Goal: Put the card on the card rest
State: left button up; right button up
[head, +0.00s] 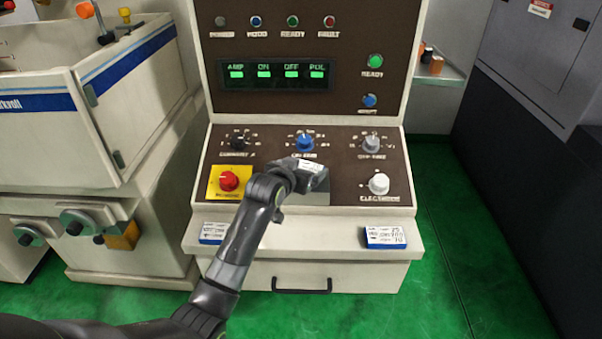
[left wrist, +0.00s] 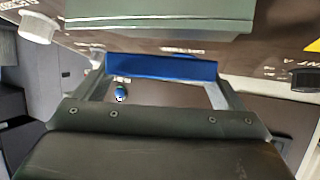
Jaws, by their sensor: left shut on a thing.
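My left gripper (head: 312,178) is over the lower middle of the sloped control panel and shut on a card (head: 308,164), white with dark print on top. In the left wrist view the card's blue edge (left wrist: 160,67) spans between the fingers of the left gripper (left wrist: 160,82). A plain grey block (head: 318,198), probably the card rest, is just below the gripper on the panel. It shows as a grey-green block (left wrist: 160,20) in the left wrist view, at the card's near side. I cannot tell whether card and block touch. My right gripper is out of view.
Two blue-edged white blocks lie on the front ledge, one at left (head: 213,233) and one at right (head: 385,237). A red stop button (head: 229,180) on yellow is left of the gripper; a white knob (head: 379,183) is right. A blue knob (head: 305,144) is behind.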

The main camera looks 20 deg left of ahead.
pick_arm(q)
jog(key=shift+f, duration=0.95)
jog(key=shift+f, duration=0.2)
jog(key=o, duration=0.7)
